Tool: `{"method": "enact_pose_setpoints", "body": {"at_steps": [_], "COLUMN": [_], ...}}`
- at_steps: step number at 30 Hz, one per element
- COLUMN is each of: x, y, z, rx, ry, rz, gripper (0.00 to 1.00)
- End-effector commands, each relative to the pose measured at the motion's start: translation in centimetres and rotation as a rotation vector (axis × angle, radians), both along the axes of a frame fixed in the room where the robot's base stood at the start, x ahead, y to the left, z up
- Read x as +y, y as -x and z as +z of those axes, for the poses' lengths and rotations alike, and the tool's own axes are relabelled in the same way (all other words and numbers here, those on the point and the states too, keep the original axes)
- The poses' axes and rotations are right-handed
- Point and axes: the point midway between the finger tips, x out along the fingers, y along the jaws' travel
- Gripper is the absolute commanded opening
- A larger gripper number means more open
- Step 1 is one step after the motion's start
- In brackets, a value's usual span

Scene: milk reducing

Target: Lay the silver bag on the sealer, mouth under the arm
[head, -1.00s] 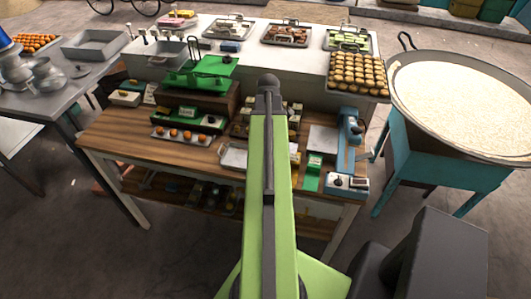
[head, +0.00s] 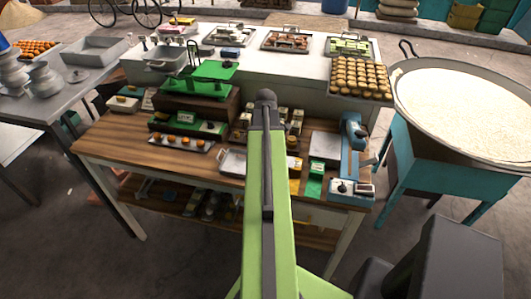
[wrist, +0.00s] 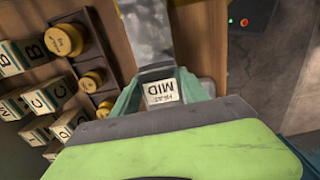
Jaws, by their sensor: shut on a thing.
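My gripper (wrist: 160,95) is seen in the wrist view, with teal fingers on both sides of a pale label reading MID upside down. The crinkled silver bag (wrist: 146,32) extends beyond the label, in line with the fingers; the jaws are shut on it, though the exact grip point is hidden. In the head view my green arm covers the gripper and the bag. The sealer (head: 352,188) is at the right end of the wooden bench, with a blue arm (head: 349,143) and a grey plate (head: 325,146) beside it.
Letter-marked boxes (wrist: 44,97) and round yellow pieces (wrist: 64,41) lie left of the bag. A metal tray (head: 232,162) and a green box (head: 314,186) are on the wooden bench (head: 120,150). A wide pan (head: 465,105) stands at the right.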

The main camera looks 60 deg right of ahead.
Motion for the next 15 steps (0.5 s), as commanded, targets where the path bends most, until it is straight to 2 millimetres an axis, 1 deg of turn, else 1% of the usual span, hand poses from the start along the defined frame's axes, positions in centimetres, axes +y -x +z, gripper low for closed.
{"method": "enact_pose_setpoints", "body": {"at_steps": [1,5,15], "x": [0.00,0.02,0.03], "y": [-0.01,-0.02,-0.04], "z": [-0.06,-0.02,0.15], "rx": [0.000,0.000,0.000], "ry": [0.000,0.000,0.000], "rz": [0.000,0.000,0.001], "gripper": [0.56,0.73,0.74]}}
